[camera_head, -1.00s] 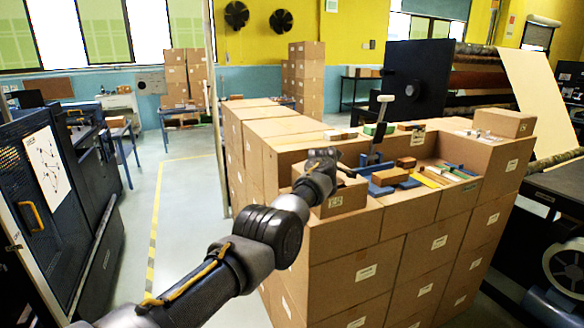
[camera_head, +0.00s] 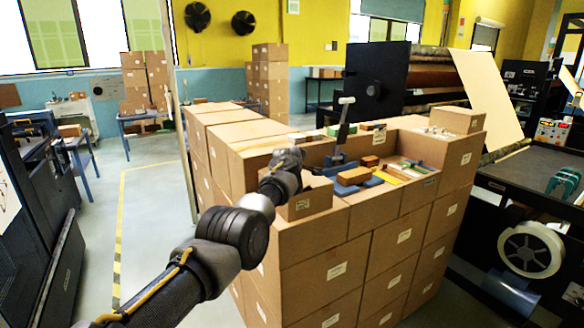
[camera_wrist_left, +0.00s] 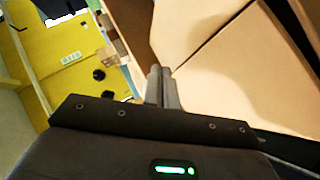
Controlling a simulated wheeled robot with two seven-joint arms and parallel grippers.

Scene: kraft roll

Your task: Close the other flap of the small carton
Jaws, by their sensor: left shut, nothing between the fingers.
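The small carton (camera_head: 309,203) is a low brown box with a white label, on the front edge of the box stack in the head view. My left arm reaches over it from the left and hides part of its top, so I cannot tell how its flaps lie. My left gripper (camera_wrist_left: 159,78) is shut and empty in the wrist view, its fingertips close to large brown cardboard faces (camera_wrist_left: 205,35). I cannot tell whether it touches them. The fingers are hidden in the head view. My right gripper is in neither view.
Stacked cartons (camera_head: 325,272) form the work surface. A recess to the right holds a brown block (camera_head: 354,176), blue pieces and other small items. A upright grey-handled tool (camera_head: 343,125) stands behind. A small box (camera_head: 456,120) sits on the far right corner.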

